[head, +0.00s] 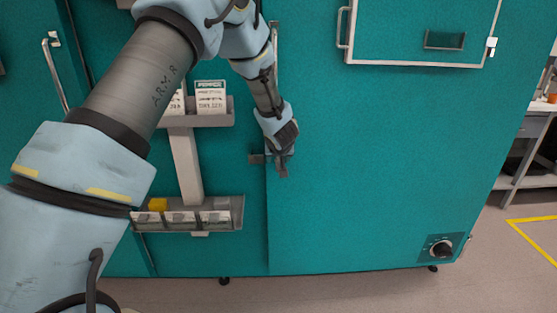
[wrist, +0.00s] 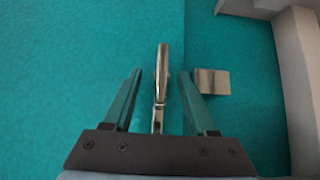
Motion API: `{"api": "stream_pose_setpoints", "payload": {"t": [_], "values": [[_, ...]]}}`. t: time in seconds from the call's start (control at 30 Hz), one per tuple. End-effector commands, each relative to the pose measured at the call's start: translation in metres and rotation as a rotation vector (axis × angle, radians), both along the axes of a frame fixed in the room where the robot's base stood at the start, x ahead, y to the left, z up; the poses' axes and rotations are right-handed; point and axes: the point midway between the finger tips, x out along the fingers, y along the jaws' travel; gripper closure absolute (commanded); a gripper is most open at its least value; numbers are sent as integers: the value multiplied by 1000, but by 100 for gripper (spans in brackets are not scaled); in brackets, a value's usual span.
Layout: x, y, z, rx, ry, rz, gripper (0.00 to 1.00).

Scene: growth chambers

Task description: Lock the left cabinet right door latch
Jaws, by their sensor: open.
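The teal right door (head: 370,170) of the cabinet appears closed, its left edge meeting the neighbouring panel at a vertical seam. In the wrist view the metal latch lever (wrist: 162,65) stands upright between my gripper's fingers (wrist: 160,76), with a gap on each side. A small metal catch plate (wrist: 212,82) sits across the seam to the lever's right, apart from it. In the head view my gripper (head: 282,172) is at the door's left edge, and the catch plate (head: 256,159) shows just left of it. My gripper is open and hides most of the latch there.
A grey rack with an upper holder (head: 222,119) and a lower tray (head: 237,212) is mounted left of the seam, close to my arm. A white-framed hatch (head: 415,58) and a dark knob (head: 441,249) are on the door. Floor at right is clear.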

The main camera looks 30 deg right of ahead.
Motion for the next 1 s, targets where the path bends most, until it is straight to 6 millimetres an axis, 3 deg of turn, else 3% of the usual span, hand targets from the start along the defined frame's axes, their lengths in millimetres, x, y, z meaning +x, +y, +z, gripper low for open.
{"api": "stream_pose_setpoints", "payload": {"t": [0.43, 0.93, 1.0], "values": [[7, -3, -8, 0, 0, 0, 43], [7, -3, -8, 0, 0, 0, 99], [7, -3, -8, 0, 0, 0, 100]]}}
